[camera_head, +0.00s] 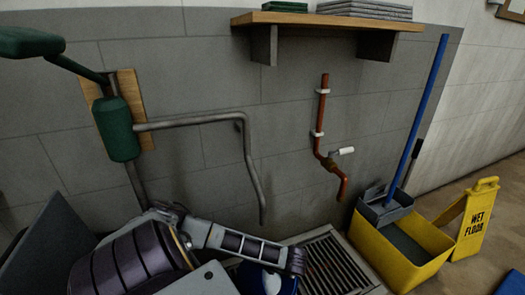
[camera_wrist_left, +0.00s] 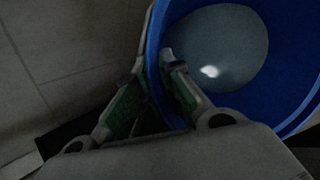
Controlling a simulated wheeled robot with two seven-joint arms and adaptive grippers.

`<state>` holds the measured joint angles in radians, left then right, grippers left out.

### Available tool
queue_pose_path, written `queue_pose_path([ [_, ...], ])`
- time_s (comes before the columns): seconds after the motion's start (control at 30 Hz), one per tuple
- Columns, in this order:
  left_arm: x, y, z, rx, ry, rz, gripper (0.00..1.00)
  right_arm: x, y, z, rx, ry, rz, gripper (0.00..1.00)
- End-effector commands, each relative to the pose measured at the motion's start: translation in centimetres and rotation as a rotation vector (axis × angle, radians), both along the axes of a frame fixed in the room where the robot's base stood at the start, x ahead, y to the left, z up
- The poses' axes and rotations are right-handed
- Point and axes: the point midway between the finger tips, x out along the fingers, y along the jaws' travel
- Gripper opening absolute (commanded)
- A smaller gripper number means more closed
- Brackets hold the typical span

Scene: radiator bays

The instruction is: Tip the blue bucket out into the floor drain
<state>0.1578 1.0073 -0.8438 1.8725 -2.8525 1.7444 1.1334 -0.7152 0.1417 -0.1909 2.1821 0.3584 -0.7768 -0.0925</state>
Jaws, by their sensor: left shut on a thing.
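The blue bucket (camera_head: 250,276) shows at the bottom edge of the head view, largely hidden by my left arm. The left wrist view shows its blue wall (camera_wrist_left: 292,30) and a pale grey, shiny surface inside that looks like water (camera_wrist_left: 225,45). My left gripper (camera_wrist_left: 155,62) is shut on the bucket's rim, one finger inside and one outside. I cannot tell whether the bucket is tilted. The floor drain (camera_head: 341,268), a slatted metal grate, lies just right of the bucket. My right gripper is not in view.
A yellow mop bucket (camera_head: 380,262) with a blue-handled mop (camera_head: 428,100) stands right of the drain, beside a wet floor sign (camera_head: 474,220). A grey pipe (camera_head: 247,160) and a copper pipe with tap (camera_head: 322,115) are on the wall. A green pump (camera_head: 118,130) is at left.

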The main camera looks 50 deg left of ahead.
Motion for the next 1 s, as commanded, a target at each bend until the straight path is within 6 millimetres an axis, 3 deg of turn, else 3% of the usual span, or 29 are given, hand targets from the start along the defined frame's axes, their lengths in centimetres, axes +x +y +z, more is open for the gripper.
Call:
queue_pose_path([
  [0.03, -0.5, -0.3, -0.7, -0.004, 0.017, -0.002, 0.0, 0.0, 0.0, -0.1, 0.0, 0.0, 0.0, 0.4],
  [1.0, 0.7, -2.8, -1.0, 0.116, 0.066, -0.003, 0.0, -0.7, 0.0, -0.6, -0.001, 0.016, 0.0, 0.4],
])
